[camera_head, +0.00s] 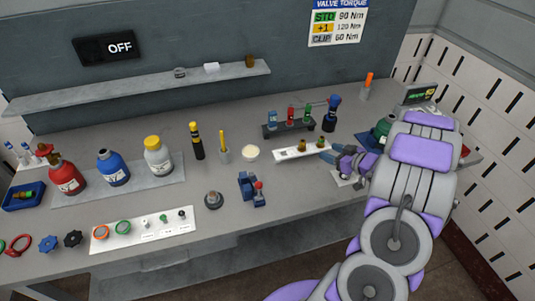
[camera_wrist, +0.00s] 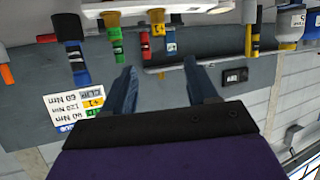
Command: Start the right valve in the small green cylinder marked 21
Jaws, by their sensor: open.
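A small green cylinder (camera_head: 307,113) stands in a dark rack (camera_head: 286,130) at the back, beside a small red one (camera_head: 290,114) and a small blue one (camera_head: 271,118). It also shows upside down in the wrist view (camera_wrist: 117,46). No 21 is readable. Brass valve pieces (camera_head: 301,145) stand on a white tray (camera_head: 313,154) before the rack. My gripper (camera_head: 333,153) is open and apparently empty at the tray's right end; its spread fingers show in the wrist view (camera_wrist: 160,70).
Large red (camera_head: 66,178), blue (camera_head: 113,168) and white (camera_head: 158,156) cylinders stand at the left. A blue clamp-like fixture (camera_head: 250,186) is at the front. The front right tabletop is fairly clear.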

